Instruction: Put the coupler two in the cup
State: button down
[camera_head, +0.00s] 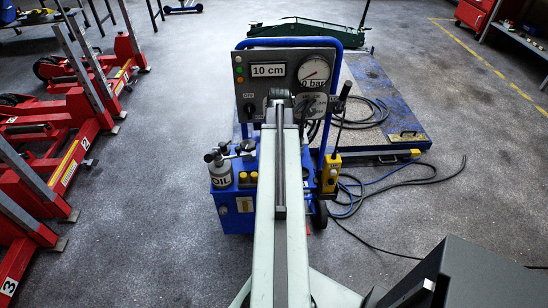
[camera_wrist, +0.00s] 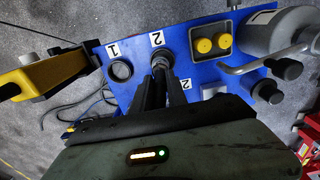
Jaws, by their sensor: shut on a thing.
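In the wrist view my gripper (camera_wrist: 160,82) points at the top of a blue unit (camera_wrist: 140,45). Its dark fingers are shut on a dark round coupler (camera_wrist: 162,58) beside a label marked 2. I take this as coupler two; it is partly hidden by the fingers. Whether its lower end is inside a cup or just above one cannot be told. A dark round cup (camera_wrist: 121,70) beside the label marked 1 looks empty. In the head view my arm covers this area, and neither fingers nor coupler can be made out.
Two yellow buttons (camera_wrist: 213,45), a grey oil can (camera_wrist: 275,32) and black knobs (camera_wrist: 272,92) stand right of my gripper. A yellow box (camera_wrist: 45,72) is at left. A gauge panel (camera_head: 285,78) rises behind the unit. Hoses (camera_head: 375,195) lie on the floor at right.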

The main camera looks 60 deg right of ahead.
jog(key=shift+w+a+f, duration=0.15)
jog(key=shift+w+f, duration=0.1)
jog(key=shift+f, duration=0.25)
jog(key=c, duration=1.7)
grip_release()
jog(key=shift+f, duration=0.1)
jog(key=shift+c, duration=0.2)
jog(key=o, duration=0.4)
notch_tip(320, 180, up, 13)
jog(key=p, duration=1.2)
jog(key=shift+f, duration=0.2)
